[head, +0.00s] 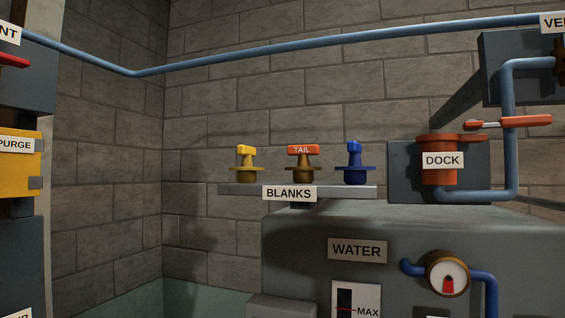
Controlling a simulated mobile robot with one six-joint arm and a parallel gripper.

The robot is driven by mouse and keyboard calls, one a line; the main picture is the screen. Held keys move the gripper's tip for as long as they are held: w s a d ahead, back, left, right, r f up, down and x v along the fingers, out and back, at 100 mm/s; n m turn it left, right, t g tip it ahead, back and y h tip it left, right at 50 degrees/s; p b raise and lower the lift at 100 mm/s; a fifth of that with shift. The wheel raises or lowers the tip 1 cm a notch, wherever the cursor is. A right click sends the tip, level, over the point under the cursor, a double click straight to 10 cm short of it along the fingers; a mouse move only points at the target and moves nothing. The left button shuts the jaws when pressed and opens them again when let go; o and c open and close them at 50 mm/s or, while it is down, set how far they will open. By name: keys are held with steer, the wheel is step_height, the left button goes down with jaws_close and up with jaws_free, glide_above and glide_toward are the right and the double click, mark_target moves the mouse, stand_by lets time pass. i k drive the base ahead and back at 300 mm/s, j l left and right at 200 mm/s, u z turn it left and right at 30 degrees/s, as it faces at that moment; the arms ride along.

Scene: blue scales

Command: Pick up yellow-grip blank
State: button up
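The yellow-grip blank (246,162) stands upright at the left end of a narrow grey shelf (340,191) labelled BLANKS. It has a yellow handle on top and a brass-coloured flange and base. A blank with an orange-red grip marked TAIL (302,163) stands to its right in the middle of the shelf. A blue blank (355,165) stands at the right end. The three blanks are apart from each other. My gripper is not in view.
A red dock cup (439,178) labelled DOCK, with a red lever (512,122) and blue pipe, stands right of the shelf. A grey WATER cabinet (410,235) is below. A blue pipe (300,48) crosses above. A yellow PURGE box (18,172) is at left. Space above the blanks is clear.

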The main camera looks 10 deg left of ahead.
mark_target(246, 173)
steer(key=i+j+u, duration=0.15)
steer(key=u, duration=0.25)
steer(key=i+j+u, duration=0.1)
steer(key=u, duration=0.35)
steer(key=i+u, duration=0.4)
steer(key=k, duration=0.1)
